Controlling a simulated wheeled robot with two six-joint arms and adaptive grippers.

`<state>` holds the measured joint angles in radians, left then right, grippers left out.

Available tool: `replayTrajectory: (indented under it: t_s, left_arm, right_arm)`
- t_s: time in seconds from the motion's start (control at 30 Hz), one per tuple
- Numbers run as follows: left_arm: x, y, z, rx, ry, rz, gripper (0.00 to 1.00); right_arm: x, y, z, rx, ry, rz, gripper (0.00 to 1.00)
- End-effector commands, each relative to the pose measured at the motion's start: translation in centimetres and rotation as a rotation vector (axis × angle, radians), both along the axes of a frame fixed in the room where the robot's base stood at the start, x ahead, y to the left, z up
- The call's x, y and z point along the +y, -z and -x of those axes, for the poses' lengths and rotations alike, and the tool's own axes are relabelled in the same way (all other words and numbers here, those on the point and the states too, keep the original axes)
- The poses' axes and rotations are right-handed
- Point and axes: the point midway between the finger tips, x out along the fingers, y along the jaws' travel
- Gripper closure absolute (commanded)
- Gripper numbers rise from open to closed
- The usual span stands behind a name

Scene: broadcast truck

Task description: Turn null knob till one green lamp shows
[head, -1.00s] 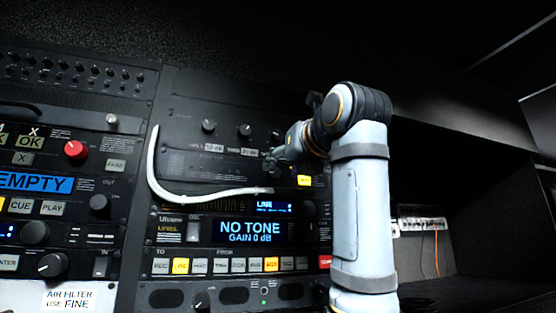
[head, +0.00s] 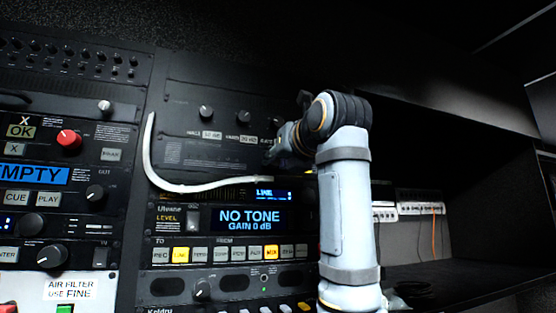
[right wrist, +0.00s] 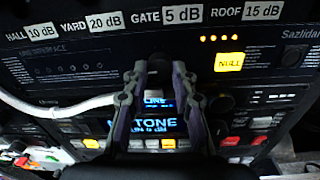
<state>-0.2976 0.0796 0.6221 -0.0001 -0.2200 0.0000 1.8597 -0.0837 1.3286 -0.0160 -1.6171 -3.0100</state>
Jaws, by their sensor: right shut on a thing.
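My right gripper (right wrist: 159,68) is shut on a small dark knob below the GATE label (right wrist: 167,15); the fingers hide most of the knob. In the head view the right gripper (head: 272,153) is at the panel, mostly hidden by its own arm. To the right in the wrist view is a lit yellow NULL plate (right wrist: 229,62). A row of several small lamps (right wrist: 219,38) above it glows amber; none looks green. My left gripper is not in view.
A white curved cable (head: 185,187) crosses the panel left of the gripper. Below it is a display (head: 249,219) reading NO TONE, above a row of buttons (head: 231,253). A red knob (head: 69,139) is far left. A dark open bay lies right of my arm.

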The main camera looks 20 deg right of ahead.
Motion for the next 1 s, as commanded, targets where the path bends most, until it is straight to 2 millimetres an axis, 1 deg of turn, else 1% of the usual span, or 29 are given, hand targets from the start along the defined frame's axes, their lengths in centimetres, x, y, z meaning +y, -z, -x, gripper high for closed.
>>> replayTrajectory:
  t_s: [0.1, 0.37, 0.57, 1.0]
  left_arm:
    - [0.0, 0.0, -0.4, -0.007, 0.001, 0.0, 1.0]
    - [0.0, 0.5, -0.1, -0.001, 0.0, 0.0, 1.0]
    - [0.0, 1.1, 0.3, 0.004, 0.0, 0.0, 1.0]
    - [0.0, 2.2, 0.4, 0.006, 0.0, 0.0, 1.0]
  right_arm:
    - [0.0, 0.0, 0.0, -0.001, 0.0, -0.006, 1.0]
    - [0.0, 0.1, 0.0, 0.003, 0.0, -0.096, 1.0]
    - [0.0, 0.1, 0.1, 0.008, 0.0, -0.25, 1.0]
    - [0.1, 0.0, 0.1, 0.021, 0.001, -0.669, 1.0]
